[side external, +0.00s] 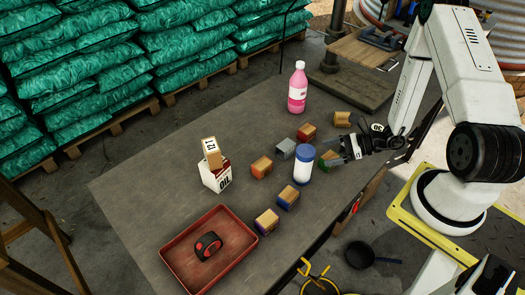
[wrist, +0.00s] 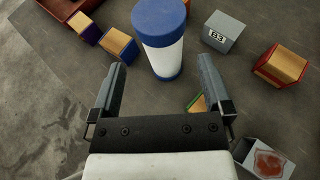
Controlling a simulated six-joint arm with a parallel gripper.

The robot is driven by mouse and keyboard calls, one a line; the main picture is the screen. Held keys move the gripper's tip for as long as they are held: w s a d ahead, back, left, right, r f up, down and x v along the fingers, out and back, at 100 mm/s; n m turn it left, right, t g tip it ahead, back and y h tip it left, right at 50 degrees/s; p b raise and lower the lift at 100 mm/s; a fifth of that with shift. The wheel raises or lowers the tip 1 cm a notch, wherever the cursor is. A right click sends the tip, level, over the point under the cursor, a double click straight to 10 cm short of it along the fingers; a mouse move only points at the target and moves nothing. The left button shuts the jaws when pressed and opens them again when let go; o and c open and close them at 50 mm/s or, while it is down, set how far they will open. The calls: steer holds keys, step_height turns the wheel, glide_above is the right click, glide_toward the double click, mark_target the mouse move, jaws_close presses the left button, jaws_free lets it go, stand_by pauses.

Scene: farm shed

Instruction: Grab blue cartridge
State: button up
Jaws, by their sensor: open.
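The blue cartridge is a white cylinder with blue ends. It stands upright on the grey table in the side view (side external: 303,168), and it shows at the top centre of the wrist view (wrist: 162,53). My gripper (side external: 333,158) is to the right of it in the side view, low over the table. In the wrist view my gripper (wrist: 163,65) has its fingers spread wide with nothing held. The lower end of the cartridge appears between the fingertips there, with a gap on each side. I cannot tell how far it reaches in depth between them.
Close by are a blue-sided box (side external: 288,196), a grey box (side external: 286,148), an orange box (side external: 262,166) and a red box (side external: 306,132). A green box (wrist: 197,103) lies beside my right finger. A pink bottle (side external: 297,90) stands behind; a red tray (side external: 175,250) lies front left.

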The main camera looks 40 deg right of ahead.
mark_target(304, 167)
step_height(304, 167, down, 5)
steer(key=shift+r, duration=0.15)
steer(key=shift+x, duration=1.3)
steer(key=shift+x, duration=2.6)
steer(key=shift+w+r, duration=0.1)
steer(key=shift+r, duration=0.05)
steer(key=c, duration=1.2)
steer(key=shift+c, duration=0.2)
